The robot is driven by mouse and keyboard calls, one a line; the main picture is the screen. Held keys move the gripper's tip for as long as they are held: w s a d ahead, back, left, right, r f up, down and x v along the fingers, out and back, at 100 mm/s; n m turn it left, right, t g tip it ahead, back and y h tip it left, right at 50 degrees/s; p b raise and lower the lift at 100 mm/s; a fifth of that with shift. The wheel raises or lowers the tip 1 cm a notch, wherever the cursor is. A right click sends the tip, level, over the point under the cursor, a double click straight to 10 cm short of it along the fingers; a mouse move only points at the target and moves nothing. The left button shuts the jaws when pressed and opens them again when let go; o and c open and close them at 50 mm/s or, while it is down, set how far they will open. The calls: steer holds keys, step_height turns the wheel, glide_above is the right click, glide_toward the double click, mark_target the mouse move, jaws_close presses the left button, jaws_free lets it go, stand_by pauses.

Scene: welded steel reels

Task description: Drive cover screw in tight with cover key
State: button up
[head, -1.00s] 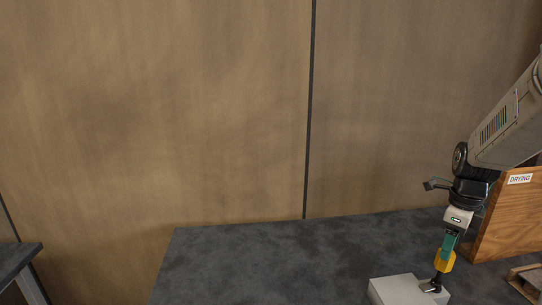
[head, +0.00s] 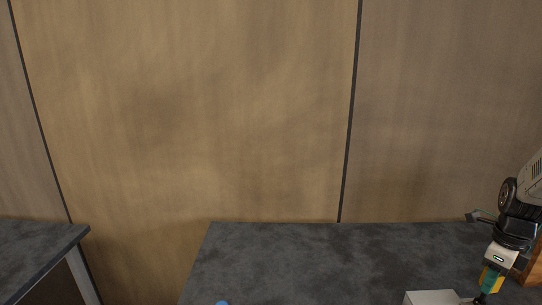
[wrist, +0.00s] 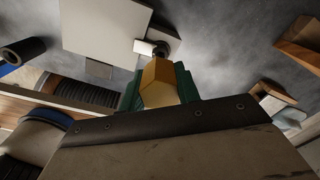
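My gripper (head: 491,276) has green fingers shut on the yellow handle of the cover key (head: 491,284). The yellow handle (wrist: 159,82) also shows between the green fingers in the wrist view. A pale grey box (head: 431,298) sits on the dark bench, cut off by the bottom edge of the head view; its flat top (wrist: 108,28) shows in the wrist view. The key's lower end is at the box's right corner, by a small dark round fitting (wrist: 164,36) with a bright metal piece. I cannot make out the cover screw or whether the key is seated on it.
The dark bench top (head: 290,262) is clear left of the box, apart from a small blue thing (head: 222,302) at the bottom edge. Another bench (head: 35,255) stands at far left. The wrist view shows dark-wound reels (wrist: 85,94) at left and wooden pieces (wrist: 300,42) at right.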

jaws_close()
steer(key=shift+r, duration=0.7)
step_height(320, 180, up, 11)
stand_by(1.9)
